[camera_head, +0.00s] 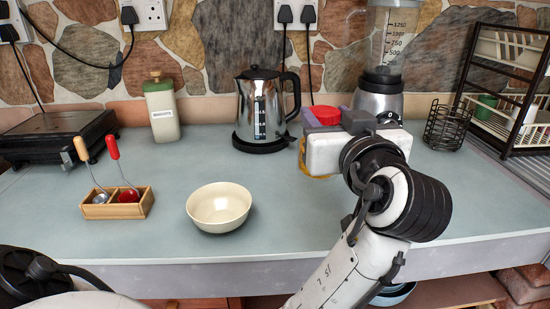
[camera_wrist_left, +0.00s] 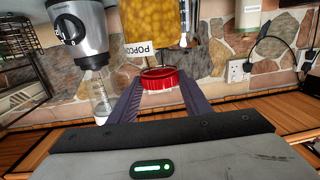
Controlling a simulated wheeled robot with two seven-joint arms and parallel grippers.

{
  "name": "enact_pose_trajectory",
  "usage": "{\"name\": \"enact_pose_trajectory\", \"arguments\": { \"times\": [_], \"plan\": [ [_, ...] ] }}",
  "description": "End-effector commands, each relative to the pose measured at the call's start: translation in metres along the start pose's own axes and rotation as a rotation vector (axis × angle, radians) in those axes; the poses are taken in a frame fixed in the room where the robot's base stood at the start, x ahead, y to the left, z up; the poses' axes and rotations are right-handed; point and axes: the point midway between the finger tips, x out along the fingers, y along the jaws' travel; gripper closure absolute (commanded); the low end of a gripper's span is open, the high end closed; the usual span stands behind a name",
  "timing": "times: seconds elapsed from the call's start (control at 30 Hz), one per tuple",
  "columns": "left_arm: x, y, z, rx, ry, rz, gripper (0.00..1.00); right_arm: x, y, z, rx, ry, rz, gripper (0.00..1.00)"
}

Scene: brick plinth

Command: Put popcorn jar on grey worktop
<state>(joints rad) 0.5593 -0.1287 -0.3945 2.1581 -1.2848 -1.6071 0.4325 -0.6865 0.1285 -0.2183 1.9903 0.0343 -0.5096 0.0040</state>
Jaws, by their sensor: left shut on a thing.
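The popcorn jar shows in the left wrist view (camera_wrist_left: 155,25), inverted in that picture, with yellow contents, a white label and a red lid. In the head view its red lid (camera_head: 325,114) shows above my left gripper (camera_head: 328,127), and the body is mostly hidden behind the gripper. My left gripper's two fingers (camera_wrist_left: 162,82) are shut on the jar at its lid end. The grey worktop (camera_head: 290,210) spreads below and around it. I cannot tell whether the jar's base touches the worktop. My right gripper is not in view.
A steel kettle (camera_head: 259,105) stands just left of the jar, and a blender (camera_head: 380,94) stands behind to the right. A wire basket (camera_head: 446,126) and dish rack (camera_head: 520,135) are right.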

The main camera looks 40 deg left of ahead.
Motion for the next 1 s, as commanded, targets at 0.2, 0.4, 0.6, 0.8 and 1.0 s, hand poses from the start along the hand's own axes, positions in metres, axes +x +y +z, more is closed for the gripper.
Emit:
{"name": "enact_pose_trajectory", "arguments": {
  "times": [0.2, 0.4, 0.6, 0.8, 1.0],
  "plan": [
    [0.002, -0.001, 0.037, 0.005, 0.005, 0.000, 1.00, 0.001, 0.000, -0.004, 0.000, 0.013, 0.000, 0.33],
    [0.003, -0.001, 0.055, 0.003, 0.004, 0.000, 1.00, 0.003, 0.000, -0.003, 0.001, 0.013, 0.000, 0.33],
    [0.004, -0.001, 0.081, 0.003, 0.005, -0.001, 1.00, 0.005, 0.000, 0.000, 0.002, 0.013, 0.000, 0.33],
    [0.004, -0.001, 0.085, -0.001, 0.004, 0.000, 1.00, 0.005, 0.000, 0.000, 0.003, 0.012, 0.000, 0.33],
    [0.004, -0.001, 0.087, -0.001, 0.004, 0.000, 1.00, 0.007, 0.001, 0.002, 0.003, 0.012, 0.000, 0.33]
  ]
}}
